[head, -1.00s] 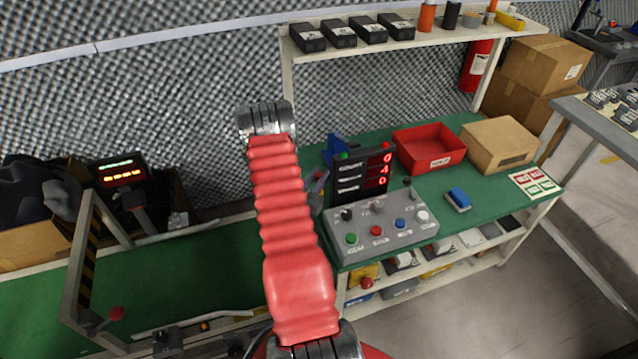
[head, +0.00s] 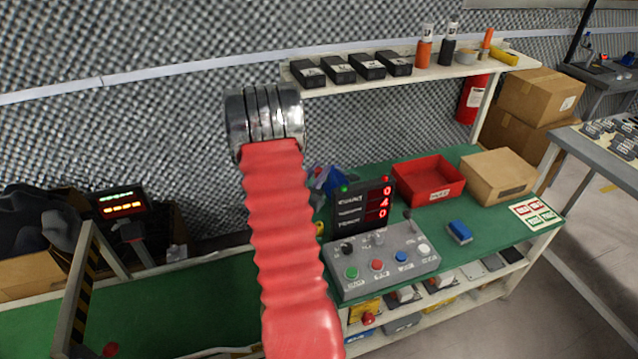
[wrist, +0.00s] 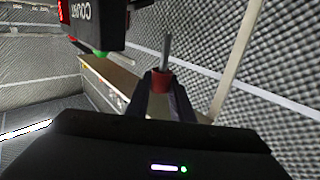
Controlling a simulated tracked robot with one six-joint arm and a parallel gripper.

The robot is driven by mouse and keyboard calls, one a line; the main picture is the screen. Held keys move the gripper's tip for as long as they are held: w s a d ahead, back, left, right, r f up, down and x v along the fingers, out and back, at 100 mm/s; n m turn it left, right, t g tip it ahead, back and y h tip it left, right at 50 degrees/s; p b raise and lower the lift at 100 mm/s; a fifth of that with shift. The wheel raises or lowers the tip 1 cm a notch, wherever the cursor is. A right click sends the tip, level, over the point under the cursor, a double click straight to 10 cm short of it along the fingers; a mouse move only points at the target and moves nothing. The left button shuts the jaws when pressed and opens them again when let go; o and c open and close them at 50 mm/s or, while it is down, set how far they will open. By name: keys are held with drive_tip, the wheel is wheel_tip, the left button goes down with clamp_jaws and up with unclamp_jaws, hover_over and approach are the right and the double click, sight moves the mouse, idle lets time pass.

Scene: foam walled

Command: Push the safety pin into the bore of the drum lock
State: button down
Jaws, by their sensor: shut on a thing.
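In the wrist view my gripper (wrist: 161,86) is shut on the safety pin (wrist: 166,48). The pin has a red grip held between the two dark fingers and a bare grey metal shaft pointing up in the picture, away from the fingers. Nothing touches the shaft's tip that I can see. In the head view my red-sleeved arm covers the middle, and I cannot make out my gripper there. I cannot identify the drum lock or its bore in either view. A blue object (head: 328,181) is half hidden behind the counter display, and I cannot tell what it is.
The counter display (head: 363,204) stands on the green bench behind a grey button box (head: 380,262); it also shows close by, upper left in the wrist view (wrist: 90,22). A red bin (head: 428,180), a cardboard box (head: 499,176) and a blue block (head: 459,232) are to the right.

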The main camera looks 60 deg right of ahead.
sight(319, 169)
drive_tip(key=shift+r, duration=3.1)
drive_tip(key=w+a+n+t+y, duration=0.5)
drive_tip(key=w+a+n+t, duration=0.6)
drive_tip(key=w+a, duration=1.3)
drive_tip(key=w+a+n+t+y, duration=0.2)
drive_tip(key=a+y, duration=0.2)
drive_tip(key=a, duration=0.7)
drive_tip(key=w+a+n+t+y, duration=0.2)
drive_tip(key=w+a+y, duration=0.1)
drive_tip(key=a, duration=0.9)
drive_tip(key=w+a+n+t+y, duration=0.3)
drive_tip(key=a+y, duration=0.3)
drive_tip(key=a, duration=0.5)
drive_tip(key=shift+a, duration=0.3)
drive_tip(key=shift+s, duration=0.2)
